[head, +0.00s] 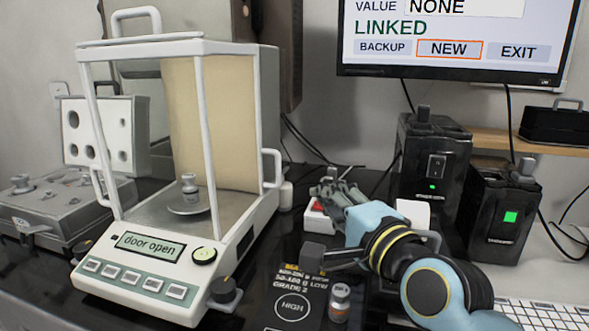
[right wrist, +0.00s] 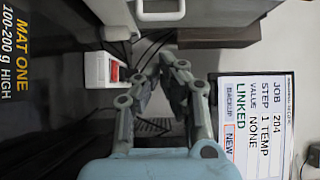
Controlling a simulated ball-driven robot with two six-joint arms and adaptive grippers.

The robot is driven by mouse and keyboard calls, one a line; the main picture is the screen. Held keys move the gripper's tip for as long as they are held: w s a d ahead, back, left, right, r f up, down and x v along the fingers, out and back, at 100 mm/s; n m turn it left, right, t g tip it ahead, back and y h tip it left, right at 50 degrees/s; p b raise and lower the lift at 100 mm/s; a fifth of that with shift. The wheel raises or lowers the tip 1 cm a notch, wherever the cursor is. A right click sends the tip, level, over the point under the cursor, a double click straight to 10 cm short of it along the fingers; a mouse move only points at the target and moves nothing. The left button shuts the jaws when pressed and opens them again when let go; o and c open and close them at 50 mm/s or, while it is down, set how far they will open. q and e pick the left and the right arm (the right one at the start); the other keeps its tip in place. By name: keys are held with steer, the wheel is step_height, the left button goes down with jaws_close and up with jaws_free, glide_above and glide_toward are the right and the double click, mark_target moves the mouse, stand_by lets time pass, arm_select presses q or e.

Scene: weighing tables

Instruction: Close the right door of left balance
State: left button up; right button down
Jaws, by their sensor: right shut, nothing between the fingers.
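The left balance (head: 228,225) has a white frame and clear walls, and its display (head: 150,245) reads "door open". A white handle (head: 276,168) of the right door stands out at the rear of the balance's right side. A white handle also shows at the top of the right wrist view (right wrist: 160,10). A metal weight (head: 190,187) stands on the pan (head: 188,209) inside. My right gripper (head: 335,183) is shut and empty, right of the handle and apart from it. Its fingers show in the right wrist view (right wrist: 172,65). My left gripper is not in view.
A white box with a red switch (right wrist: 97,70) is beside my right gripper. Black boxes (head: 433,165) stand further right. A small vial (head: 339,302) is on the dark mat (head: 290,307) in front. An open grey case (head: 75,215) lies at the left.

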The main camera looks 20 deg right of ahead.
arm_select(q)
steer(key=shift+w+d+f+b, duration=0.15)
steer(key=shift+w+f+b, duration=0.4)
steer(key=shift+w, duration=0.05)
arm_select(e)
steer(key=w+a, duration=0.1)
steer(key=w, duration=1.1)
steer(key=shift+w+a, duration=0.2)
steer(key=shift+w, duration=0.2)
